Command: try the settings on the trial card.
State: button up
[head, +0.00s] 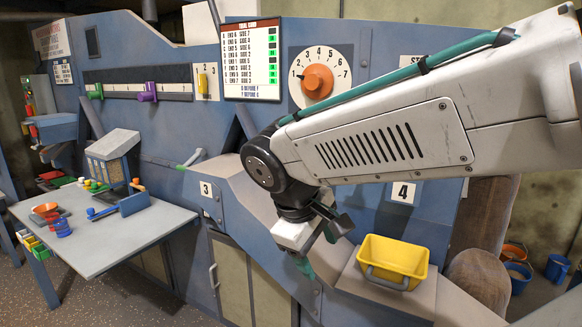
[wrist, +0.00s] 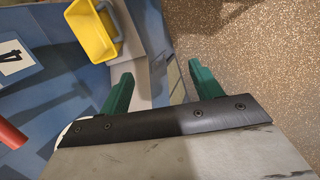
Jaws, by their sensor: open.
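The trial card (head: 252,60) hangs on the blue machine wall, with rows of small text and several green marks down its right side. To its right is an orange dial knob (head: 317,81) on a round 1-to-7 scale; its exact setting is unclear. Left of the card, a green slider (head: 96,92) and a purple slider (head: 148,92) sit on a long scale, with a small yellow lever (head: 202,83) beside them. My gripper (head: 318,252) is open and empty, pointing down, left of a yellow bucket (head: 393,258). The bucket also shows in the wrist view (wrist: 91,34).
The bucket stands on a ledge below the number 4 plate (head: 403,192). A side table (head: 110,232) at left holds cups and small coloured pieces. Several buckets (head: 514,276) stand on the floor at right. The wrist view shows open speckled floor (wrist: 250,45).

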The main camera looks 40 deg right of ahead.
jog(key=w+d+n+t+h, duration=0.3)
jog(key=w+d+n+h, duration=0.3)
jog(key=w+d, duration=0.6)
jog(key=w+d+r+n+t+h, duration=0.1)
jog(key=w+d+n+t+h, duration=0.2)
jog(key=w, duration=1.6)
jog(key=d+n+h, duration=0.3)
jog(key=d+n, duration=0.4)
jog(key=d, duration=0.3)
jog(key=shift+r+n, duration=0.2)
jog(key=shift+n, duration=0.2)
jog(key=c, duration=1)
